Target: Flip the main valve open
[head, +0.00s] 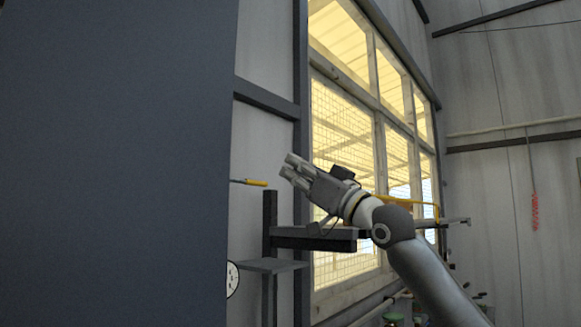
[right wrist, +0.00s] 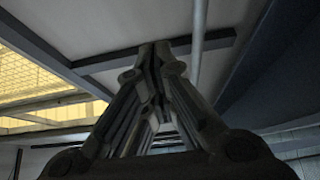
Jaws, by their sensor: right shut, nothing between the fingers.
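A thin lever with a yellow grip (head: 256,183) sticks out to the right from behind a large dark panel. It looks like a valve handle and lies nearly level; the valve body is hidden behind the panel. My right gripper (head: 289,168) is shut and empty, with its fingertips pointing left, a little right of and above the lever's end in the picture. I see a gap between them, but the depth is unclear. In the right wrist view the fingers (right wrist: 157,55) are closed together, and no lever shows there. My left gripper is not in view.
The dark panel (head: 115,160) fills the left of the head view. A dark metal frame with a shelf (head: 270,265) stands below my right gripper, and a white round gauge (head: 232,279) shows at the panel's edge. Mesh-covered windows (head: 340,130) line the wall behind.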

